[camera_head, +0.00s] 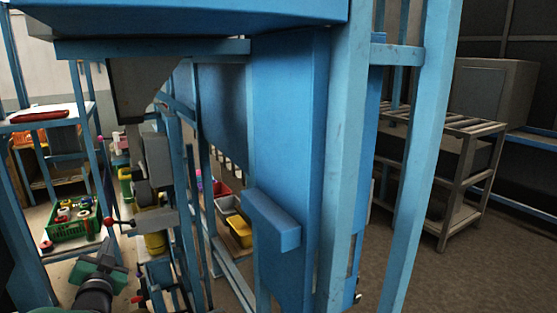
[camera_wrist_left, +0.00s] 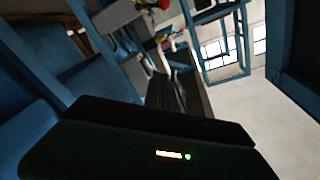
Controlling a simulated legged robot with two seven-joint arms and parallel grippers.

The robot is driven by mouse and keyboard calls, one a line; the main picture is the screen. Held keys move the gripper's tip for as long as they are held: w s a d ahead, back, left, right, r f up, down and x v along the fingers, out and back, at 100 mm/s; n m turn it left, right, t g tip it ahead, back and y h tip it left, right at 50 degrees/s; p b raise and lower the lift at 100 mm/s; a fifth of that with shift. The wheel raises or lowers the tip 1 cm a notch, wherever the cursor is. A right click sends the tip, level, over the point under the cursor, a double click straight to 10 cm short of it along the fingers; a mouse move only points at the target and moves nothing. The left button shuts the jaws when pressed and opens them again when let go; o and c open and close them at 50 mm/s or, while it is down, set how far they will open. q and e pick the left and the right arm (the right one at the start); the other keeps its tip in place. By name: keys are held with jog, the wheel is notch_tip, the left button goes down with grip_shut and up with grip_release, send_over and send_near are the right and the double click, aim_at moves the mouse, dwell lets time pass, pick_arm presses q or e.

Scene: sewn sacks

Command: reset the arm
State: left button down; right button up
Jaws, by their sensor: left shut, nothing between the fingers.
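My left gripper (camera_head: 108,252) shows low on the left in the head view, with dark and green parts. It is shut and empty, beside a blue machine frame. In the left wrist view its dark body with small lights fills the bottom, and the narrow dark fingers (camera_wrist_left: 166,92) reach away from it. No sack can be made out. My right gripper is in neither view.
A large blue machine (camera_head: 290,150) with upright posts fills the middle. A green crate (camera_head: 72,222) with colourful items stands at the left. Yellow and red bins (camera_head: 238,230) sit behind the frame. A grey metal rack (camera_head: 465,150) stands right, with open floor before it.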

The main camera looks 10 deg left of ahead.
pick_arm(q)
jog(key=s+d+f+n+g+h, duration=0.1)
jog(key=s+d+f+g+h, duration=0.15)
jog(key=d+f, duration=0.65)
jog(key=s+d+f+g+h, duration=0.1)
jog(key=d+f+g+h, duration=0.3)
jog(key=d+f, duration=0.45)
jog(key=s+d+f+g+h, duration=0.1)
jog(key=s+d+f+g, duration=0.2)
jog(key=s+d, duration=0.5)
jog(key=s+d+f+g+h, duration=0.2)
jog(key=s+d+f+g, duration=0.2)
jog(key=s+d, duration=0.4)
jog(key=shift+s+f, duration=0.7)
jog(key=shift+s, duration=0.2)
